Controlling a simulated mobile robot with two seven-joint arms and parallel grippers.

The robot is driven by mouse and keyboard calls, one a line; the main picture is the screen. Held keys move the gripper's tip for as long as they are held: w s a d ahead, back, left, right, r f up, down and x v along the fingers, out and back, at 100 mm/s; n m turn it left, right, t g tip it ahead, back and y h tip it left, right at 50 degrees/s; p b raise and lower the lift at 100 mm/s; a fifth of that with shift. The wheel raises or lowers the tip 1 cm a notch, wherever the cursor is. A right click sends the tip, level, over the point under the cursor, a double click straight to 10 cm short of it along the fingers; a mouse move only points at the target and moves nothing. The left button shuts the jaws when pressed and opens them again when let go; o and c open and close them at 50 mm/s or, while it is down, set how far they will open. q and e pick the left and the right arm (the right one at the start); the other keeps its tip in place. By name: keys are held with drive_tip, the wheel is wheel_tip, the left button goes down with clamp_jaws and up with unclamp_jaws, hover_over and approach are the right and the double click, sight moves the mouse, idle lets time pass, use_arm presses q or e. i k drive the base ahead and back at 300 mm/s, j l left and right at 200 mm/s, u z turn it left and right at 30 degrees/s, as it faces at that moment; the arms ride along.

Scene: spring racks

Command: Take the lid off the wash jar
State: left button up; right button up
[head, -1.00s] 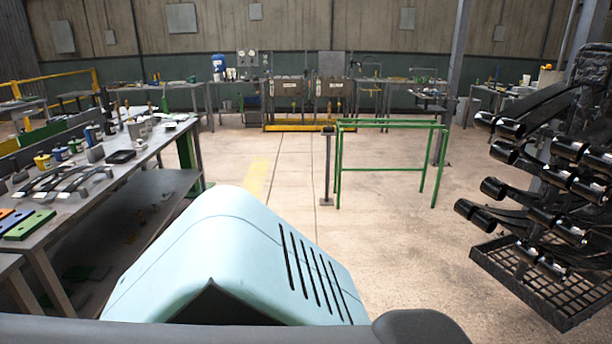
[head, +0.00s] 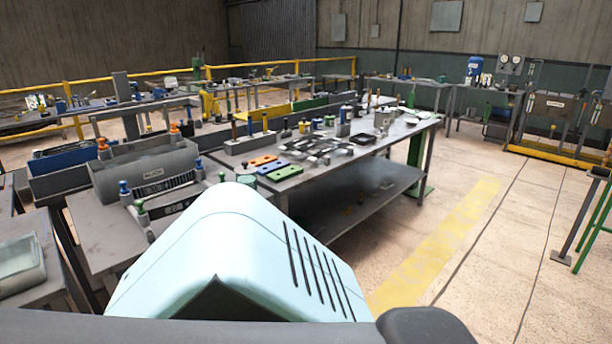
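I cannot pick out the wash jar or its lid with certainty. Several small containers stand on the long grey workbench (head: 300,182) ahead, among them a blue and white one (head: 345,114) and a grey one (head: 382,121), too small to tell apart. Neither of my grippers is in view. My own pale blue casing fills the lower middle of the head view and hides part of the near bench.
Orange, blue and green blocks (head: 271,167) lie on the bench's near end. A clear-topped box (head: 20,264) sits at far left. Open floor with a yellow stripe (head: 440,245) lies to the right.

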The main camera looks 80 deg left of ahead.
sight(246, 170)
drive_tip(key=u, duration=3.15)
drive_tip(key=i+l+u, duration=0.2)
drive_tip(key=u, duration=0.25)
drive_tip(key=i+l+u, duration=0.1)
drive_tip(key=l+u, duration=0.15)
drive_tip(key=u, duration=0.25)
drive_tip(key=i+l+u, duration=0.2)
drive_tip(key=l, duration=0.2)
drive_tip(key=l+u, duration=0.2)
drive_tip(key=l, duration=0.25)
drive_tip(key=i+l+u, duration=0.1)
drive_tip(key=l, duration=0.5)
drive_tip(key=i+l+u, duration=0.1)
drive_tip(key=l, duration=0.5)
drive_tip(key=i+l, duration=0.15)
drive_tip(key=l, duration=0.45)
drive_tip(key=u, duration=0.05)
